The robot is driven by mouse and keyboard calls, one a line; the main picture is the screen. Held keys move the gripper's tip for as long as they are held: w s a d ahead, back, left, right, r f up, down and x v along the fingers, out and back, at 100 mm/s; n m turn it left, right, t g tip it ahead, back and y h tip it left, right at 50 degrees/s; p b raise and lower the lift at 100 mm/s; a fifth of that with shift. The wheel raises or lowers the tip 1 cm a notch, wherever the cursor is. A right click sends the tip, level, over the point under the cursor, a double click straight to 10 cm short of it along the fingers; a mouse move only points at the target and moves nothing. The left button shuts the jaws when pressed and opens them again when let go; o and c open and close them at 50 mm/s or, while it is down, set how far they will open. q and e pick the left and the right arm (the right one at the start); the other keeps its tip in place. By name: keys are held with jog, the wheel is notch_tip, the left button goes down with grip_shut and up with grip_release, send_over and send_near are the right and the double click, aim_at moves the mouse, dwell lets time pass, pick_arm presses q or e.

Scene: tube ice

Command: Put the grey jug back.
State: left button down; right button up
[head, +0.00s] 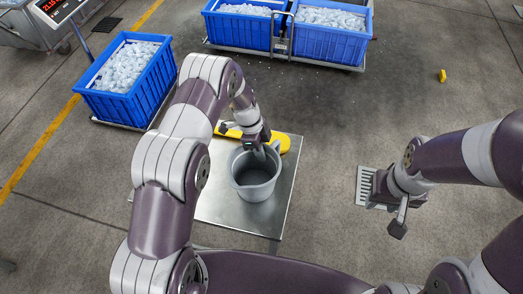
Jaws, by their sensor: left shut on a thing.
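The grey jug (255,190) stands upright, or is held very close above, the metal table, and it looks empty inside. My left gripper (260,151) reaches down to the far side of the jug's rim and is shut on the jug; the exact grip point is partly hidden by the gripper itself. My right gripper (398,226) is off to the right of the table, above the floor, and is empty as far as I can see. Whether its jaws are apart is unclear.
A yellow object (284,142) lies on the metal table (222,207) behind the jug. Blue crates of ice stand at the left (118,103) and at the back (325,43). A floor grate (364,186) lies under my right gripper. A small yellow item (442,76) is on the floor.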

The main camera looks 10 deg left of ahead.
pick_arm(q)
jog(key=c, duration=1.7)
grip_release()
jog(key=shift+f, duration=0.1)
jog(key=o, duration=0.5)
jog(key=shift+c, duration=0.2)
